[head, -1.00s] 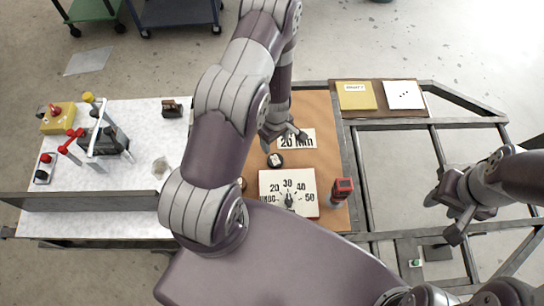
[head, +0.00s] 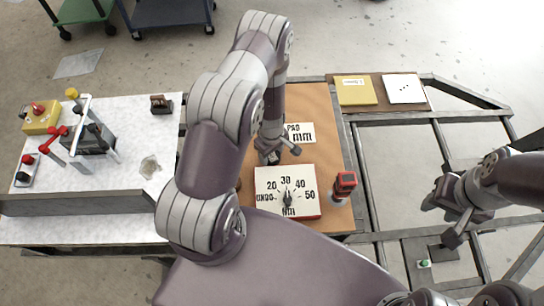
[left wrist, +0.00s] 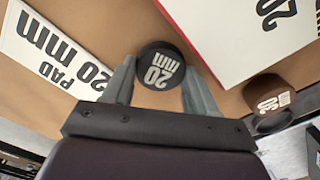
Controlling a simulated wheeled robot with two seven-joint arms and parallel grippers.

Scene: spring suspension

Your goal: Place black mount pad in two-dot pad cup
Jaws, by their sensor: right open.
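A black round pad marked "20 mm" (left wrist: 160,66) lies on the brown mat (left wrist: 110,22) in the left wrist view. My left gripper (left wrist: 160,85) is open, with its two fingers on either side of the pad and small gaps to it. In the head view my left gripper (head: 281,150) is low over the mat and hides the pad. My right gripper (head: 450,212) is open and empty over the frame at the right. I cannot make out a cup with two dots.
A white dial box (head: 286,190) stands just in front of my left gripper. A "PAD 20 mm" card (left wrist: 50,50) and a brown pad marked "30" (left wrist: 268,103) lie nearby. A red and black device (head: 343,184) stands to the right. A three-dot sheet (head: 404,89) lies at the back.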

